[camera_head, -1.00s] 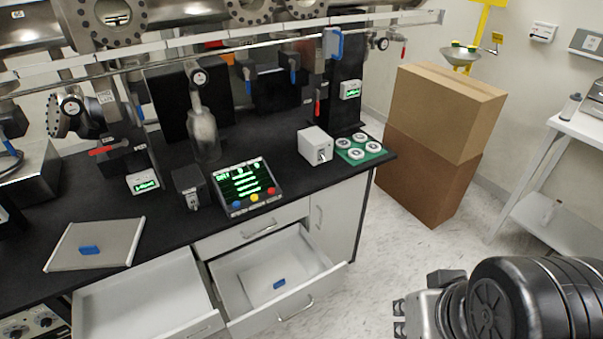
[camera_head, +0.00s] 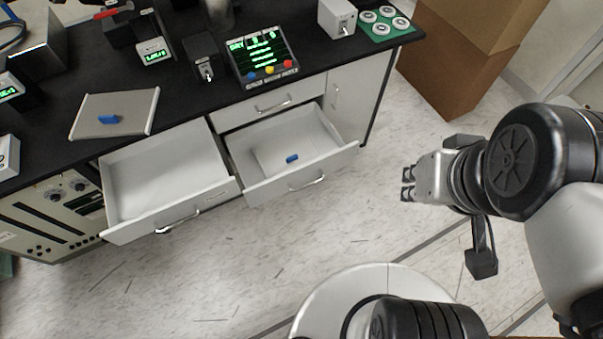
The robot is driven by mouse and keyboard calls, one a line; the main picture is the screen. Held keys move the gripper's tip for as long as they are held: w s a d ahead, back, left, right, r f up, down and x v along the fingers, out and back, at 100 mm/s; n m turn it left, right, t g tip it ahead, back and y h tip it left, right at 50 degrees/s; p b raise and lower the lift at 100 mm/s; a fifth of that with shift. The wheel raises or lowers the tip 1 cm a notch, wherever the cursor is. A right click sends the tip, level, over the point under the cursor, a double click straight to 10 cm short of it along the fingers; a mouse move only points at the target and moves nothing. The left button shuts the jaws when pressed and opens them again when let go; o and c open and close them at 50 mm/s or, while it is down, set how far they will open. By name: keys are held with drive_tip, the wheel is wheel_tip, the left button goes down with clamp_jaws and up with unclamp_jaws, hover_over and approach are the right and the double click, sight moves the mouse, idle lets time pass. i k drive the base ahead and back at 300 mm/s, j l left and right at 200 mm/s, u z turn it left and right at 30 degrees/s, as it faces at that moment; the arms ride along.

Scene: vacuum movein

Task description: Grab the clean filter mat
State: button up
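A pale filter mat (camera_head: 273,157) with a blue grip tab (camera_head: 292,159) lies in the right open drawer (camera_head: 262,194). A second, greyer mat (camera_head: 92,116) with a blue tab (camera_head: 108,120) lies on the black countertop at the left. I cannot tell for sure from colour alone which is clean, but the one in the drawer looks whiter. My gripper (camera_head: 408,184) is to the right of the drawers, apart from both mats. Its two fingertips are apart with nothing between them.
The left open drawer (camera_head: 160,180) is empty. A control box (camera_head: 263,60) with coloured buttons and a green tray (camera_head: 385,24) of round parts stand on the counter (camera_head: 190,100). Cardboard boxes (camera_head: 445,70) stand at the back right. The floor (camera_head: 300,235) before the drawers is clear.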

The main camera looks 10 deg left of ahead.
sight(274, 157)
drive_tip(key=i+j+z, duration=0.2)
drive_tip(key=j, duration=0.3)
drive_tip(key=i+j+z, duration=0.2)
drive_tip(key=j, duration=0.25)
drive_tip(key=j+z, duration=0.2)
drive_tip(key=j, duration=0.3)
